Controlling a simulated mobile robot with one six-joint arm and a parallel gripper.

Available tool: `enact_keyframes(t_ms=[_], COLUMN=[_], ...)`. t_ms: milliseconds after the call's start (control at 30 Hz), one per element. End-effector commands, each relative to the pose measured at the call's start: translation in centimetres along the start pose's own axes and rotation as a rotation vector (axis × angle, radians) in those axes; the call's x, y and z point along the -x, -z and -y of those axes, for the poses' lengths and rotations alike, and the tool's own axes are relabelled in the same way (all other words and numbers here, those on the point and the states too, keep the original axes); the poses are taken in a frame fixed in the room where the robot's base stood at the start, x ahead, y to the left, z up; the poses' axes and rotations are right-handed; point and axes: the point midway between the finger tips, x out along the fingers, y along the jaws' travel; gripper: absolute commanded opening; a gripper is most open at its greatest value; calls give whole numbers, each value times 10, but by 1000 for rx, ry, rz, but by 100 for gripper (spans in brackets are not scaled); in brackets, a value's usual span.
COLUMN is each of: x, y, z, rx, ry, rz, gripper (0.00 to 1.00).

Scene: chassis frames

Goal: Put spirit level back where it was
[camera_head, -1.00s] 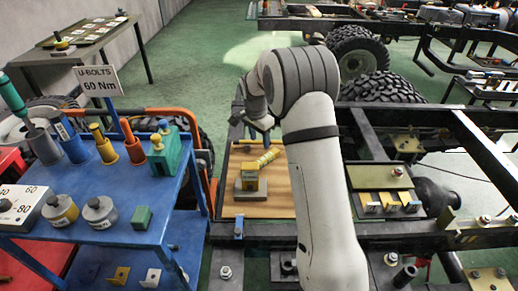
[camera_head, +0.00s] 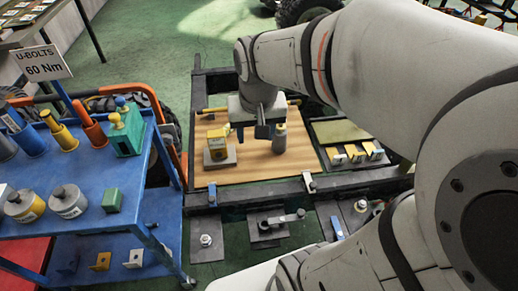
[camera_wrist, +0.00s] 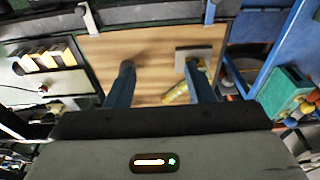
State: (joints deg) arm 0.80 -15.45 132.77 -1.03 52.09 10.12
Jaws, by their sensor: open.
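No thing can be told for sure as the spirit level. A yellow bar-like piece (camera_wrist: 176,95) lies on the wooden board in the wrist view, beside my right-hand finger and partly hidden by it. A yellow block (camera_head: 215,144) sits on a grey plate (camera_head: 220,162) at the left of the board in the head view; the plate also shows in the wrist view (camera_wrist: 190,52). My gripper (camera_head: 260,134) is above the board, right of the yellow block. In the wrist view my gripper (camera_wrist: 160,84) has its fingers wide apart, with bare wood between them.
The wooden board (camera_head: 255,168) lies inside a dark chassis frame (camera_head: 240,194). A blue cart (camera_head: 115,180) with several tools and a green block (camera_head: 125,132) stands at left. Several yellow-topped brackets (camera_head: 355,153) are right of the board. The board's front part is clear.

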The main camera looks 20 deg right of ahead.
Motion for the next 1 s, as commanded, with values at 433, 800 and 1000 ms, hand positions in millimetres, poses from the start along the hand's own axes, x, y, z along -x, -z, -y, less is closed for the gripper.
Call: enact_keyframes(t_ms=[433, 800, 1000], x=[-2, 24, 25], y=[-72, -67, -67], z=[-6, -6, -6], rx=[185, 183, 183], ry=[19, 18, 18], rz=[-25, -34, -36], gripper=[49, 49, 49])
